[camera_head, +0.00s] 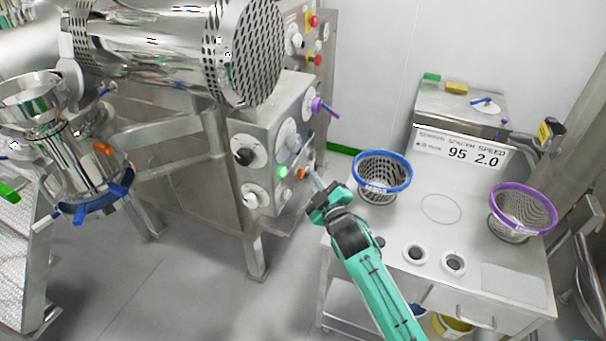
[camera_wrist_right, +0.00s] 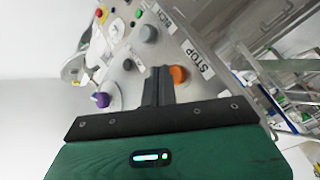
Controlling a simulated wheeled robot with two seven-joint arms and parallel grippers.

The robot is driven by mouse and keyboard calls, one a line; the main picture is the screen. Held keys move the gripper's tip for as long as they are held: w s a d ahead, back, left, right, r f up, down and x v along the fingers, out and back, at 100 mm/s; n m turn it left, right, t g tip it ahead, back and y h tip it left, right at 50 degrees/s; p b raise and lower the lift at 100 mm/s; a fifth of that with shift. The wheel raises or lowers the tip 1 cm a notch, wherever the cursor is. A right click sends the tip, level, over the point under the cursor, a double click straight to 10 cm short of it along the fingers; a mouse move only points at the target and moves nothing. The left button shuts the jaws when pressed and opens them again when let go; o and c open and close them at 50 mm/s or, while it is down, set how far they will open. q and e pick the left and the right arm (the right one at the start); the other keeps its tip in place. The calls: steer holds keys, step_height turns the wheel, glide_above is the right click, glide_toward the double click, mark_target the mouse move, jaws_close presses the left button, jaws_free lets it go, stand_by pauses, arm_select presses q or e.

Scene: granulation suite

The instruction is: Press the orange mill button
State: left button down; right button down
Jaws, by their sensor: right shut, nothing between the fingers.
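The orange mill button (camera_head: 302,173) is on the front of the steel mill's control box (camera_head: 262,122), beside a lit green button (camera_head: 283,172). My right gripper (camera_head: 315,180) is shut and empty, with its tips pointing at the panel close to the orange button. In the right wrist view the shut fingers (camera_wrist_right: 158,72) lie just left of the orange button (camera_wrist_right: 179,74), which sits by a STOP label (camera_wrist_right: 198,60). I cannot tell whether the tips touch the button or the panel. My left gripper is not in view.
Black and grey knobs (camera_head: 245,156) and a purple-handled lever (camera_head: 322,106) stick out of the panel.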

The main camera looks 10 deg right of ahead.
steer(key=shift+w+a, duration=0.1)
stand_by(0.5)
steer(key=shift+w+a, duration=0.15)
steer(key=shift+a, duration=0.15)
steer(key=shift+w+a, duration=0.25)
steer(key=shift+a, duration=0.1)
stand_by(0.8)
steer(key=shift+d, duration=0.1)
steer(key=shift+s+d+p, duration=0.3)
steer(key=shift+s+d, duration=0.2)
steer(key=shift+d, duration=0.15)
steer(key=s+d+p, duration=0.1)
steer(key=d, duration=0.1)
steer(key=s+d, duration=0.1)
steer(key=d, duration=0.1)
steer(key=shift+s+p, duration=0.4)
